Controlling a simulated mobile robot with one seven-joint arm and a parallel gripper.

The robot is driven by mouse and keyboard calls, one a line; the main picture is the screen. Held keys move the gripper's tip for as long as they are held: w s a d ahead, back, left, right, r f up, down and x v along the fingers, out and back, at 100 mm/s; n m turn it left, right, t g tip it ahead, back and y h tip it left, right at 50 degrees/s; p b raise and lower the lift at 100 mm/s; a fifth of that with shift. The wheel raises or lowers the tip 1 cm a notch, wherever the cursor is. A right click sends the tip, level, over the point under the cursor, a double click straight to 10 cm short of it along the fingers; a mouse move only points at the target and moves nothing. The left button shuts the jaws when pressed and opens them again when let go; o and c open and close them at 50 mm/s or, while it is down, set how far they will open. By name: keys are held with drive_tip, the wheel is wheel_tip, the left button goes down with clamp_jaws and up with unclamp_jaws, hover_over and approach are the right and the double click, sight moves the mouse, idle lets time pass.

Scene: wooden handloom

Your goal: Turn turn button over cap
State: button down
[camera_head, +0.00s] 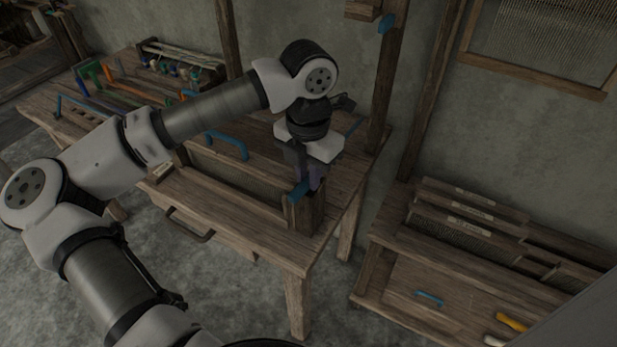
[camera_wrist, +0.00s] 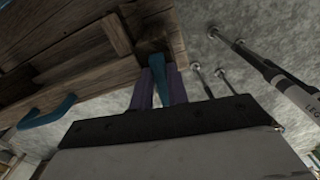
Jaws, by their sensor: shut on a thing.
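The blue turn button (camera_head: 298,191) sits at the top of a short wooden post (camera_head: 306,214) at the front right corner of the bench. My gripper (camera_head: 311,180) points down at it and is shut on it. In the wrist view the turn button (camera_wrist: 168,50) lies between my two purple fingers (camera_wrist: 160,78), reaching past them over the wood. The cap cannot be told apart surely from the wood around the button; part of that spot is hidden by my gripper.
A blue handle (camera_head: 229,144) stands on the beam left of my gripper. An upright wooden post (camera_head: 384,85) rises behind it. A shelf rack with reeds (camera_head: 466,222) stands at the right. Tools (camera_head: 110,88) lie on the bench's far left.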

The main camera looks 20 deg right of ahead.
drive_tip(key=m+b, duration=0.3)
drive_tip(key=shift+w+f+b, duration=0.15)
drive_tip(key=shift+f+b, duration=0.05)
drive_tip(key=shift+b, duration=0.1)
drive_tip(key=m+b, duration=0.3)
drive_tip(key=m, duration=0.2)
drive_tip(key=shift+w+r, duration=0.1)
drive_tip(key=m+b, duration=0.1)
drive_tip(key=m, duration=0.3)
drive_tip(key=shift+w, duration=0.15)
drive_tip(key=shift+w+d+r+m+b, duration=0.1)
drive_tip(key=shift+m+b, duration=0.15)
drive_tip(key=shift+m, duration=0.8)
drive_tip(key=shift+r+m+b, duration=0.1)
drive_tip(key=shift+m+b, duration=0.15)
drive_tip(key=shift+m, duration=0.8)
drive_tip(key=c, duration=1.4)
unclamp_jaws()
drive_tip(key=shift+o, duration=0.2)
